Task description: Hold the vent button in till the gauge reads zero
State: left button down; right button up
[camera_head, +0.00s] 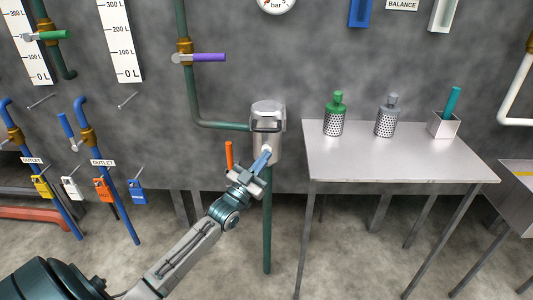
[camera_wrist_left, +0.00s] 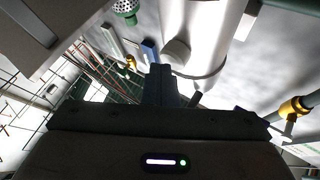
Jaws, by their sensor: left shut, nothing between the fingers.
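The pressure gauge (camera_head: 277,4), marked "bar", is cut off by the top edge of the head view; its needle reading cannot be told. A silver vessel (camera_head: 267,112) stands on a green pipe below it. My left gripper (camera_head: 264,157) is shut and empty, its fingertips at the vessel's lower front. In the left wrist view my shut fingers (camera_wrist_left: 160,78) point up toward the vessel (camera_wrist_left: 212,35). A short round stub (camera_wrist_left: 176,51), possibly the vent button, sticks out of the vessel just beyond the fingertips. Contact cannot be told. My right gripper is not in view.
An orange handle (camera_head: 229,155) stands close left of my left gripper. A grey table (camera_head: 390,165) to the right bears a green-topped shaker (camera_head: 334,117), a grey-topped shaker (camera_head: 386,117) and a small box (camera_head: 443,126). Blue outlet pipes (camera_head: 107,185) and padlocks are at left.

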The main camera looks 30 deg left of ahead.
pick_arm(q)
jog(key=shift+s+d+p, duration=0.5)
jog(key=shift+s+p, duration=0.3)
jog(key=s+d+p, duration=0.1)
jog(key=s+p, duration=0.1)
jog(key=s, duration=0.1)
jog(key=s+d+p, duration=0.1)
jog(key=shift+s+d, duration=0.15)
jog(key=shift+d, duration=0.15)
jog(key=shift+f, duration=0.15)
dwell(0.4)
